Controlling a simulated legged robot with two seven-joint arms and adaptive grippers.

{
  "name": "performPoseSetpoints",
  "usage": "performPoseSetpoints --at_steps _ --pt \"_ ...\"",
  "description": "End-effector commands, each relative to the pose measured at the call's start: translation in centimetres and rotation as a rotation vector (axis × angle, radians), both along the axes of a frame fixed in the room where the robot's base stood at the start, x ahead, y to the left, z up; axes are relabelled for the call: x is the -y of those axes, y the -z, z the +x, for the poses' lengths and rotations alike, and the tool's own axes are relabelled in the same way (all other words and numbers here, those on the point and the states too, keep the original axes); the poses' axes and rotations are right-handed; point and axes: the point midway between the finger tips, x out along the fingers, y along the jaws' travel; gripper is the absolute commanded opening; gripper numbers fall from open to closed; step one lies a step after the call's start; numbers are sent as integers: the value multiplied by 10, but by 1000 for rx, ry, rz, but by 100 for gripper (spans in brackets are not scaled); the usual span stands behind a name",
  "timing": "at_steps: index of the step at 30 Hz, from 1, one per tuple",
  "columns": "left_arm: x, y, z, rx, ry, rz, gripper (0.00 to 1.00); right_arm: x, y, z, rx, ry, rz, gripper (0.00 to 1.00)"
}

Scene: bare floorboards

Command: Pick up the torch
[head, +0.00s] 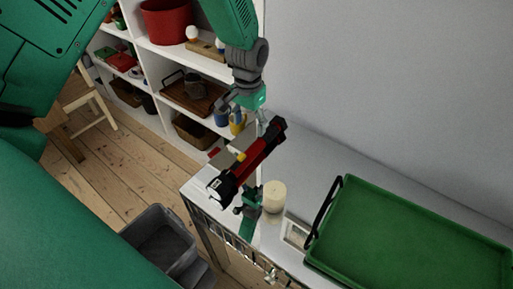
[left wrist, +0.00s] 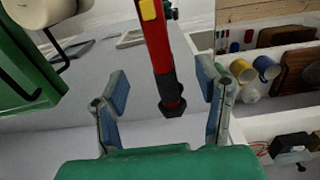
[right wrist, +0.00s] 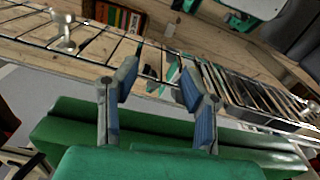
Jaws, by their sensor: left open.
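The torch (head: 257,156) has a red body, black ends and a yellow switch. In the head view it lies slanted over the near-left end of the white table. My left gripper (head: 250,108) is at its upper end. In the left wrist view the torch (left wrist: 162,55) lies between the spread fingers of my left gripper (left wrist: 162,78), its black end toward the palm, with gaps on both sides. My right gripper (right wrist: 158,72) is open and empty in the right wrist view, near the table's barred edge. I cannot make it out surely in the head view.
A cream candle (head: 274,196) stands close beside the torch. A green tray (head: 410,235) fills the right of the white table. A small picture frame (head: 295,232) lies between them. White shelves (head: 150,65) with mugs and baskets stand behind; a grey bin (head: 160,243) is on the floor.

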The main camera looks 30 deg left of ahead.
Motion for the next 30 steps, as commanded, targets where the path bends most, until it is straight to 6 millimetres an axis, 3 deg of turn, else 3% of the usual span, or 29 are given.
performPoseSetpoints --at_steps 9,17,25,30 --pt "-2 63 0 -3 -1 -3 58 0 -3 -1 -2 0 0 37" --pt "0 82 1 -1 -1 -2 58 0 -5 0 -1 0 0 37" --pt "6 120 2 -2 0 -1 58 0 -12 0 -1 0 0 37" --pt "5 129 2 0 -1 -2 58 0 -12 0 -1 0 0 37"
